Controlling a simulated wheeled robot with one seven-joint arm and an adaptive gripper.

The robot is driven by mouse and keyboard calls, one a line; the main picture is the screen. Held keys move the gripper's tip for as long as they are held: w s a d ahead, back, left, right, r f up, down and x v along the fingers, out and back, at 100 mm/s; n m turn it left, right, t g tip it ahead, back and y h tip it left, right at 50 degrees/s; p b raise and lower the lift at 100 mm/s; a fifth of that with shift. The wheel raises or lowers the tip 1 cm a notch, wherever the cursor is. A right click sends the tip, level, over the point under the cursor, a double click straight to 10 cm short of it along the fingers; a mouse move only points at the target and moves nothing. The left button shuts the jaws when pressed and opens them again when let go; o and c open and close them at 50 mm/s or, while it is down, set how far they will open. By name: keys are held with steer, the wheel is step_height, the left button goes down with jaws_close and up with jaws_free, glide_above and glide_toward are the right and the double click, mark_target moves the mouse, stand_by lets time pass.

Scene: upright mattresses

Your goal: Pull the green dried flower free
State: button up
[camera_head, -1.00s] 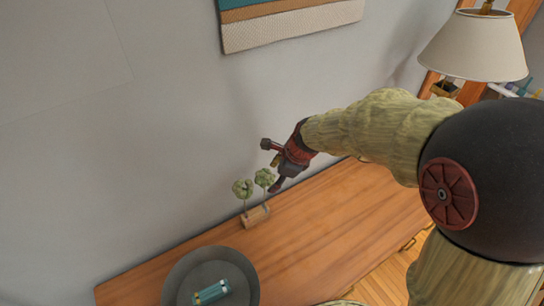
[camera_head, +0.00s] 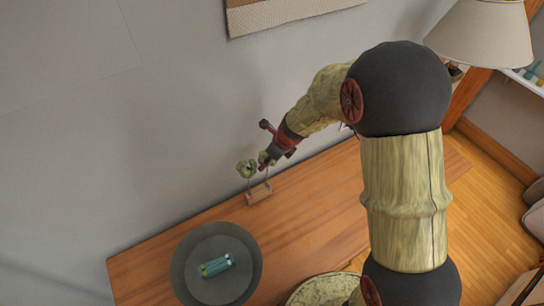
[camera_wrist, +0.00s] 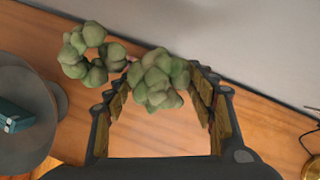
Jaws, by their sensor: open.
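Two green dried flowers with round, clustered heads stand on thin stems in a small wooden block (camera_head: 258,194) on the table by the wall. In the head view the left flower (camera_head: 246,168) is clear, and the right flower (camera_head: 263,157) is partly hidden by my gripper (camera_head: 268,160). In the wrist view the right flower's head (camera_wrist: 158,78) sits between the tips of my open gripper (camera_wrist: 162,95), close to the fingers. The left flower's head (camera_wrist: 90,53) is outside the left finger. The stems are hidden in the wrist view.
A grey round dish (camera_head: 185,275) with a teal-blue object (camera_head: 216,265) in it sits left on the wooden table (camera_head: 310,215). The grey wall (camera_head: 150,120) is close behind the flowers. A lamp (camera_head: 482,35) stands at the right. The table right of the block is clear.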

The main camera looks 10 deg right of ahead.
steer(key=shift+w+f, duration=0.1)
steer(key=shift+f, duration=0.3)
steer(key=shift+c, duration=0.2)
steer(key=c, duration=0.7)
steer(key=shift+r, duration=0.2)
steer(key=shift+c, duration=0.2)
steer(key=shift+r+p, duration=3.85)
steer(key=shift+p, duration=0.35)
